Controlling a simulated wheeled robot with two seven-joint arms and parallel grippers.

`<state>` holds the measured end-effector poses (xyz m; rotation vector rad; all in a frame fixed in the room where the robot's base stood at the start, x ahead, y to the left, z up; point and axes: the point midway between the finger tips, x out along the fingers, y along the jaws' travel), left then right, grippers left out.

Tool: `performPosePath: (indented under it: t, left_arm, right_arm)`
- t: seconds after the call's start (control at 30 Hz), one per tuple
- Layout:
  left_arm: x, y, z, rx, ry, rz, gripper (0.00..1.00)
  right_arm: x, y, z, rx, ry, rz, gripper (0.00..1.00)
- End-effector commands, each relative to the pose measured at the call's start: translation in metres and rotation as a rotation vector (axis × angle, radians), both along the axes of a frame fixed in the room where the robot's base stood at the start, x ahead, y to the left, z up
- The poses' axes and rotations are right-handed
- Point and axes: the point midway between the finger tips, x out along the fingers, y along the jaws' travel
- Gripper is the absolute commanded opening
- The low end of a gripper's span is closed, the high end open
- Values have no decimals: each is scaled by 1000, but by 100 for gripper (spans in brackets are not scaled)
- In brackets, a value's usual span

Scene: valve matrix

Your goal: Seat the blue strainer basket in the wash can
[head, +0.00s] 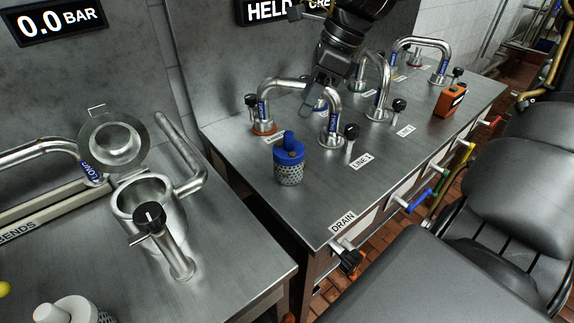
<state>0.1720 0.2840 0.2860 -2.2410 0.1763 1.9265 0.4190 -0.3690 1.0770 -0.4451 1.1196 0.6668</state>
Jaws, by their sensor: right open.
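The blue strainer basket (289,177) stands upright on the right steel bench. It has a blue cap with a knob and a perforated metal body. The wash can (163,213) seems to be the open steel cylinder on the left bench; its round lid (97,135) is tipped up behind its mouth. My right gripper (308,103) comes down from the top, above and behind the basket and apart from it, close to a bent pipe. It is open, with no object visible in it. My left gripper is out of view.
Bent pipes (293,84) with black-knobbed valves rise from the right bench. An orange box (450,98) stands farther right. A black-knobbed handle (150,219) stands before the can. A white-topped part (62,310) is at bottom left. A gap separates the benches.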

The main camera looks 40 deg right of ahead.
Motion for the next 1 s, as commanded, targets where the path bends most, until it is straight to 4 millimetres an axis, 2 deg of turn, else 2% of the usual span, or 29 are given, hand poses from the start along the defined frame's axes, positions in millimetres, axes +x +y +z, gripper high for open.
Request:
performPosePath:
  t: [0.07, 0.33, 0.67, 1.0]
  left_arm:
    - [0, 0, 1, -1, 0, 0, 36]
    - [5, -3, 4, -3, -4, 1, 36]
    - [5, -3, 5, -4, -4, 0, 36]
    - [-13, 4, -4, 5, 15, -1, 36]
  right_arm:
    - [1, 1, -4, -1, 2, 0, 47]
    - [11, 11, -42, 0, 5, -1, 47]
    - [15, 15, -55, 1, 2, -1, 47]
    - [26, 27, -96, 1, 4, -2, 47]
